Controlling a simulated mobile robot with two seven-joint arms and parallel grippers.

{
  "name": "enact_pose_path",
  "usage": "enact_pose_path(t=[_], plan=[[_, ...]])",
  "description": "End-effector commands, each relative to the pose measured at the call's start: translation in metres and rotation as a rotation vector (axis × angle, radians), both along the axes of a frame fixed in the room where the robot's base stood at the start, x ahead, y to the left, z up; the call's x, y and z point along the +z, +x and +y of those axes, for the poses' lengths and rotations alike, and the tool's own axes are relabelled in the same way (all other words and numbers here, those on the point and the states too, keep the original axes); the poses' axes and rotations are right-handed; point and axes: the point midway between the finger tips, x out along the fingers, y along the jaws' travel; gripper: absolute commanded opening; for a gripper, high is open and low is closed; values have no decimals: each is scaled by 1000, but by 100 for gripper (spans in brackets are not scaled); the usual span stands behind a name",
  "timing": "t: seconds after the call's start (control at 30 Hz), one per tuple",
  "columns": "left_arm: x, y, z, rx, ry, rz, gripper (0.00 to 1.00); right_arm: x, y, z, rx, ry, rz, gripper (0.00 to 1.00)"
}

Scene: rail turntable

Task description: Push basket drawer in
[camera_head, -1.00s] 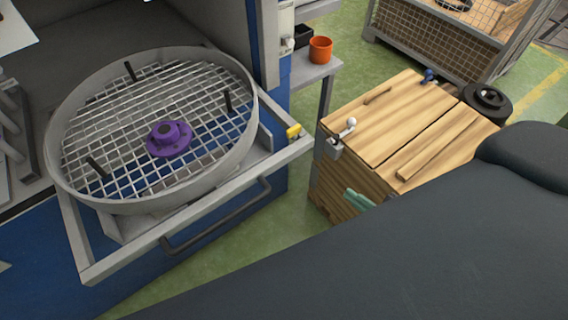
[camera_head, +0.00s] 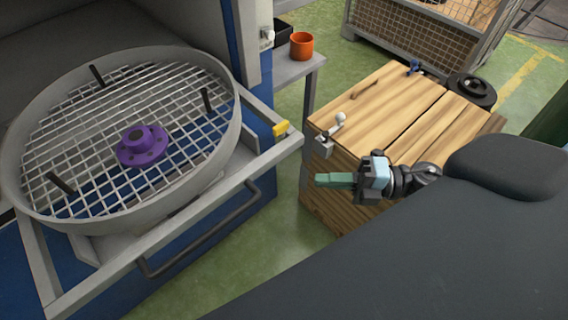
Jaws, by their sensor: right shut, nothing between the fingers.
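The basket drawer (camera_head: 270,154) is pulled out of the blue and grey machine at the left, with a dark handle bar (camera_head: 205,234) along its front. It carries a round grey basket (camera_head: 226,150) with a wire mesh floor, upright pegs and a purple flanged part (camera_head: 143,146) near the middle. My right gripper (camera_head: 322,180) shows in front of the wooden crate, its greenish fingers shut and empty, pointing left. It is to the right of the drawer and apart from the handle. My left gripper is not in view.
The wooden crate (camera_head: 385,100) with a white-knobbed lever (camera_head: 338,120) stands right of the drawer. A small grey table (camera_head: 292,72) holds an orange cup (camera_head: 301,46). A wire cage (camera_head: 425,30) and black wheel (camera_head: 472,89) are behind. Green floor lies between drawer and crate.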

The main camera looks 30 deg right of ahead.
Motion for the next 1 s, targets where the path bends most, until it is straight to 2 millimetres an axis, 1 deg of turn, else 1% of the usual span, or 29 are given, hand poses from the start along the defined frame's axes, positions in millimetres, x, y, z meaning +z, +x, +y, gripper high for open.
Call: enact_pose_path(t=[0.03,0.33,0.43,0.6,0.77,1.0], plan=[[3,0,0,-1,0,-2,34,4,6,9,1,3,-7,0],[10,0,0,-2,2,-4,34,4,36,56,0,3,-6,0],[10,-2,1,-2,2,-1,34,2,50,57,-3,2,-4,0],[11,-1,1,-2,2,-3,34,1,65,61,-1,1,-2,0],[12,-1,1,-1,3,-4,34,1,72,62,-1,2,0,0],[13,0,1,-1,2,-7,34,0,73,62,-1,2,1,0]])
